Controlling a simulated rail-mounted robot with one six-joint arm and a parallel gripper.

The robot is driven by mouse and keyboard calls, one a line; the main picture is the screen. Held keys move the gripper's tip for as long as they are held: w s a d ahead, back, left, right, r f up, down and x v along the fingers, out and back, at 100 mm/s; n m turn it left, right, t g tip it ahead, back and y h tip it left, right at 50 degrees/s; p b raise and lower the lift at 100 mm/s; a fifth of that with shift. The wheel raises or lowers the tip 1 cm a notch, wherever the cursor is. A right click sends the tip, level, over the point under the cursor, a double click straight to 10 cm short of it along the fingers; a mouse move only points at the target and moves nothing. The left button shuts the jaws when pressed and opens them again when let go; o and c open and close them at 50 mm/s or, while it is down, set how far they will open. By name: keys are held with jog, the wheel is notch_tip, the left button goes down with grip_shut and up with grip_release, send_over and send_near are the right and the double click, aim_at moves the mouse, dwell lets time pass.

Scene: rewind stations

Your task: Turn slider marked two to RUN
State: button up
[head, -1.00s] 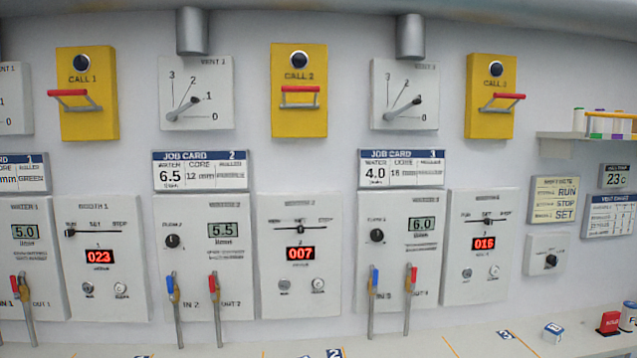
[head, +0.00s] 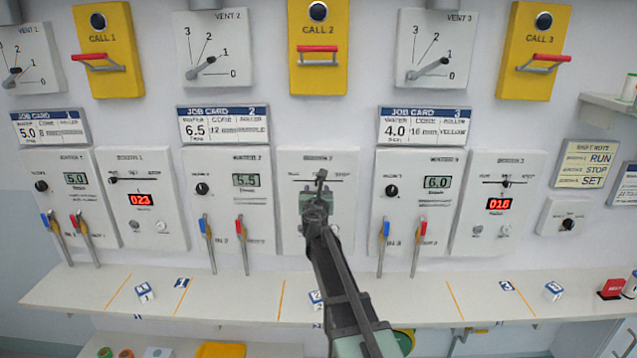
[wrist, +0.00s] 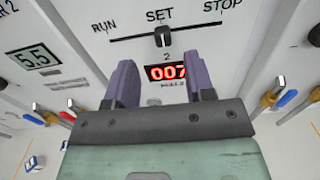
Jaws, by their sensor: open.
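Slider two is a dark horizontal slot on a white panel, with RUN at its left end, SET in the middle and STOP at the right. Its black knob (wrist: 163,38) stands at SET in the wrist view, above a small 2 and the red 007 display (wrist: 167,72). My gripper (wrist: 157,66) is open and empty. Its two purple fingers are apart, just below the knob in the picture, one on each side of it. In the head view my gripper (head: 318,198) is in front of the panel (head: 291,175) and hides the display.
Slider panels one (head: 158,222) and three (head: 487,222) stand to the left and right. Upright valve levers with red and blue grips (head: 241,228) stick out on both sides of panel two. A white shelf (head: 250,297) runs below, with small numbered blocks.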

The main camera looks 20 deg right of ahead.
aim_at(318, 182)
jog(key=x, duration=0.7)
jog(key=shift+d, duration=0.2)
jog(key=shift+c, duration=0.2)
grip_shut()
